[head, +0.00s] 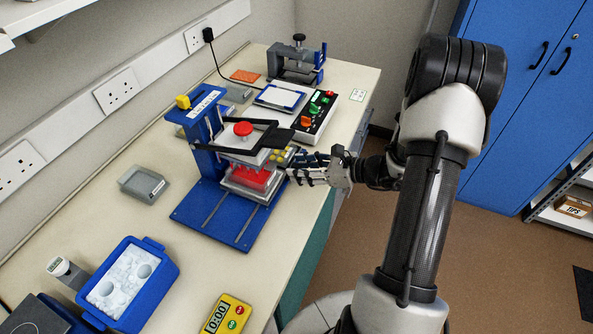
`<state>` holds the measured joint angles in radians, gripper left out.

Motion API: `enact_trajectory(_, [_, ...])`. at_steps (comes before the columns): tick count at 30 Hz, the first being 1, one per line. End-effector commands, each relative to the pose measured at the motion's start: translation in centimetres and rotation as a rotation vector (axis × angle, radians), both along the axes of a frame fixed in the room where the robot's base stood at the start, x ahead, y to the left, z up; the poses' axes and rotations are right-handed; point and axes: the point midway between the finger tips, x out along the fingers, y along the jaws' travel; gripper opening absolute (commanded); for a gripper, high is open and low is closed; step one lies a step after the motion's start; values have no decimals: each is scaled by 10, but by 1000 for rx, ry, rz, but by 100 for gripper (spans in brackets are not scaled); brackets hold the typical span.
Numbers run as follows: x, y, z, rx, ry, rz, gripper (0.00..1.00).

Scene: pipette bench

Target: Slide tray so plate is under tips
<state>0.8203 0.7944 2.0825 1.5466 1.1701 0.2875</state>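A blue pipetting stand (205,137) stands on the bench, with a red knob (243,129) on top of its pale head (240,150). Below the head, a light grey tray (246,191) sits at the back part of the blue slotted base (212,214). A red plate (254,177) is on the tray, at least partly beneath the head. The tips and their alignment with the plate are too small to judge. My gripper (294,169) is at the tray's right side. Its fingers are close to the tray, but contact and finger opening are unclear.
A grey box (142,183) is at left. The front rail slots are clear.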

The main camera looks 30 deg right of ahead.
Motion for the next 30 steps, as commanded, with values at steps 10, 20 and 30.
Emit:
enact_trajectory(10, [15, 11, -8, -1, 1, -1, 38])
enact_trajectory(20, [15, 11, -7, 0, 0, -1, 28])
enact_trajectory(30, [15, 11, -7, 0, 0, -1, 5])
